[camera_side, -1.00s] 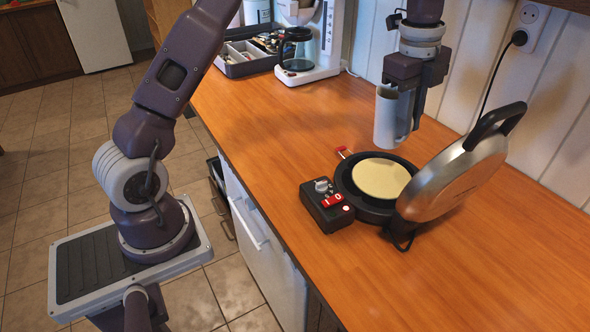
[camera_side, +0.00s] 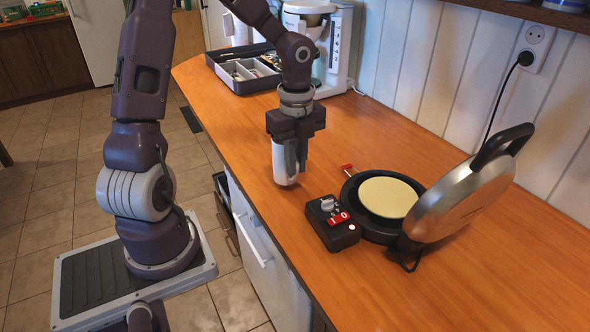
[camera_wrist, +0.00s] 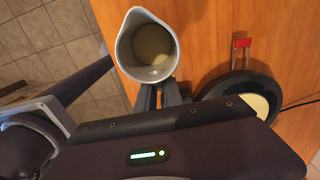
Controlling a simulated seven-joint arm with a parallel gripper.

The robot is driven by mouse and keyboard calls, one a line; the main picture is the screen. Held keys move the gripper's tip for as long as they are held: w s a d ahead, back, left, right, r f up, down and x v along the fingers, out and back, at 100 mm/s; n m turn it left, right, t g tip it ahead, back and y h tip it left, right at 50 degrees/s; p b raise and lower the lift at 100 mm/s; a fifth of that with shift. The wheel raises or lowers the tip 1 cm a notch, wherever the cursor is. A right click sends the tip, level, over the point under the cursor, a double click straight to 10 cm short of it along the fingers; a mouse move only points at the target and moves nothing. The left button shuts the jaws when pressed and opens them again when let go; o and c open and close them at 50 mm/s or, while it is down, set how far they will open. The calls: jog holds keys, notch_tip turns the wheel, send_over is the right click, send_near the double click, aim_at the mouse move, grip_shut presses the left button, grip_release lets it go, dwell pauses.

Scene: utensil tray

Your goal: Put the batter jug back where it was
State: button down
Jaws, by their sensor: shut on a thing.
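The batter jug (camera_side: 284,165) is a pale grey-white jug, upright, just over or on the wooden counter left of the waffle iron; I cannot tell if its base touches. My gripper (camera_side: 297,152) is shut on the jug's side from above, at its handle side, which the fingers partly hide. In the wrist view the jug (camera_wrist: 146,47) shows its open top with pale batter inside, and the fingers of my gripper (camera_wrist: 158,92) reach its near side.
The open iron (camera_side: 352,208) holds a round pale batter disc (camera_side: 388,197); its lid (camera_side: 464,200) is raised at right. A control box (camera_side: 332,222) with a red switch stands close right of the jug. A utensil tray (camera_side: 238,82) and coffee maker (camera_side: 333,50) stand at the back.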

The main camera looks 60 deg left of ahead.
jog(key=shift+f, duration=0.9)
jog(key=c, duration=1.5)
grip_release()
jog(key=shift+f, duration=0.15)
notch_tip(320, 180, up, 12)
jog(key=s+d+r+n+t, duration=0.1)
jog(key=s+d+n+t, duration=0.1)
jog(key=s+d+n, duration=0.2)
jog(key=s+d+r+n+t, duration=0.1)
jog(key=s+d+r+n, duration=0.1)
jog(key=s+d+n, duration=0.2)
jog(key=s+d+r+n+t, duration=0.1)
jog(key=s+d+n+t, duration=0.1)
jog(key=s+n, duration=0.5)
jog(key=shift+s+d+r+n+t, duration=0.15)
jog(key=shift+d+n, duration=0.3)
jog(key=shift+n, duration=0.3)
jog(key=shift+s+d+r+n+t, duration=0.15)
jog(key=shift+d+n, duration=0.3)
jog(key=shift+n, duration=0.3)
